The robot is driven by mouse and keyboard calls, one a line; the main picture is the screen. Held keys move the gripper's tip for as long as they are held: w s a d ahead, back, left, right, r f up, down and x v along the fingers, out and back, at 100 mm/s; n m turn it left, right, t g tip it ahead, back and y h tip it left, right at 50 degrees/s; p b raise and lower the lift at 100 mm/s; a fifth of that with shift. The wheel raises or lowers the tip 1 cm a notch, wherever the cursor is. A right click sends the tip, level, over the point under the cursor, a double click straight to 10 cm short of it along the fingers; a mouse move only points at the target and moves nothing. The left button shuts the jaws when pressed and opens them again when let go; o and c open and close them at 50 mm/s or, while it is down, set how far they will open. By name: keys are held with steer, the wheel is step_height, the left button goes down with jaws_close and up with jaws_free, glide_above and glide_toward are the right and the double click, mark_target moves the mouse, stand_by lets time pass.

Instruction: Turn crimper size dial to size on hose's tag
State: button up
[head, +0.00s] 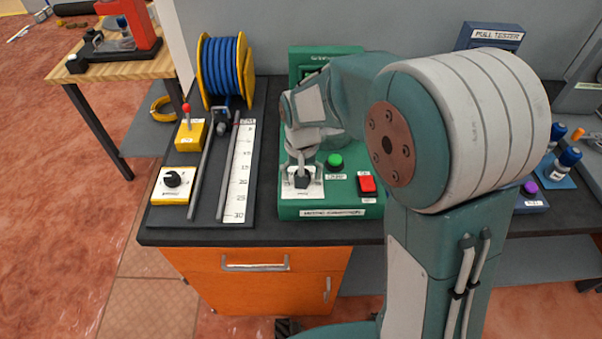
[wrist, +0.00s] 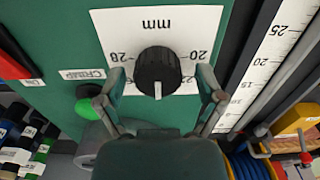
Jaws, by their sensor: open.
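In the wrist view, the crimper's size dial (wrist: 157,70) is a black knob on a white plate (wrist: 180,25) marked "mm". Its white pointer line faces the bottom of the picture. "28" shows at left and "20" at right; lower numbers are partly hidden by my fingers. My gripper (wrist: 159,78) is open, with one finger on each side of the dial and gaps between. In the head view my gripper (head: 302,170) is over the green crimper's (head: 330,200) left front, hiding most of the dial. I cannot make out a hose tag.
A green button (head: 335,161) and a red switch (head: 367,185) sit right of the dial on the crimper. A blue hose reel (head: 226,72), a white length scale (head: 240,172) and yellow control boxes (head: 174,184) stand left. A pull tester (head: 492,37) is behind my arm.

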step_height(320, 180, up, 12)
stand_by(0.5)
stand_by(0.3)
steer(key=s+d+r+t, duration=0.2)
steer(key=s+d, duration=0.4)
steer(key=s, duration=0.3)
steer(key=s+d+r+t, duration=0.2)
steer(key=s+d, duration=0.4)
steer(key=s, duration=0.4)
steer(key=shift+d+t, duration=0.4)
steer(key=shift+t, duration=0.4)
